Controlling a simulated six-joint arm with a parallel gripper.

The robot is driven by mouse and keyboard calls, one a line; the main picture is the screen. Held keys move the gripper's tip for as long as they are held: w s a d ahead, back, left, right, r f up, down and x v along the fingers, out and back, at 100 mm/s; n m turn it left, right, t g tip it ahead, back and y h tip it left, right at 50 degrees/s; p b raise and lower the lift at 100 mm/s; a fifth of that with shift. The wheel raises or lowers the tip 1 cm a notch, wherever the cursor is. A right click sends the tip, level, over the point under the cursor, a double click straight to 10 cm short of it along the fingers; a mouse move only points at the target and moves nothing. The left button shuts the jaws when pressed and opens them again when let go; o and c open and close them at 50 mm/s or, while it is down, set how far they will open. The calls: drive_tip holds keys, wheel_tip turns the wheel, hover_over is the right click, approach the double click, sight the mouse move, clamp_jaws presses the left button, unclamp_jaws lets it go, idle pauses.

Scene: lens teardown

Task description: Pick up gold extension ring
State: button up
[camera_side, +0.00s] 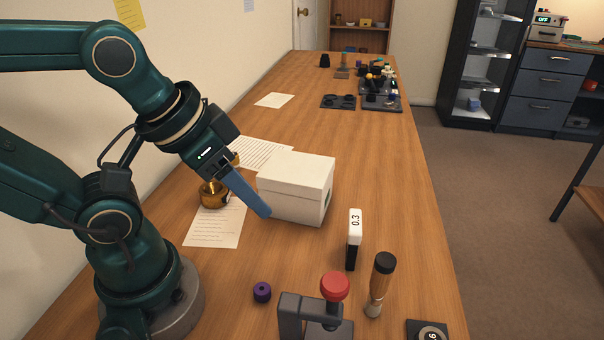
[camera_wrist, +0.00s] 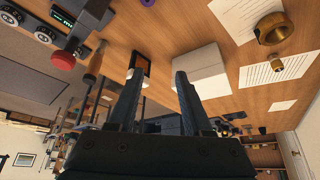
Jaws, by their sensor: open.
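A gold ring-like piece (camera_side: 212,194) sits on a sheet of paper left of the white box in the side view. In the wrist view it is a wide gold ring (camera_wrist: 272,28) at the upper right. A smaller gold piece (camera_wrist: 275,62) lies on the neighbouring sheet; in the side view it is partly hidden behind my gripper. My gripper (camera_side: 264,211) is open and empty, its blue fingers slanting down in front of the box, right of the gold ring and apart from it. Both fingers of my gripper (camera_wrist: 159,78) show in the wrist view, with a gap between them.
The white box (camera_side: 293,188) stands close beside the fingers. Nearer are a white-and-black block marked 0.3 (camera_side: 354,238), a purple ring (camera_side: 262,292), a red-knobbed press (camera_side: 334,287) and a black-capped bottle (camera_side: 381,284). Dark trays (camera_side: 381,103) lie far back.

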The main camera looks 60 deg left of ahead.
drive_tip(key=o, duration=0.8)
drive_tip(key=shift+f, duration=0.1)
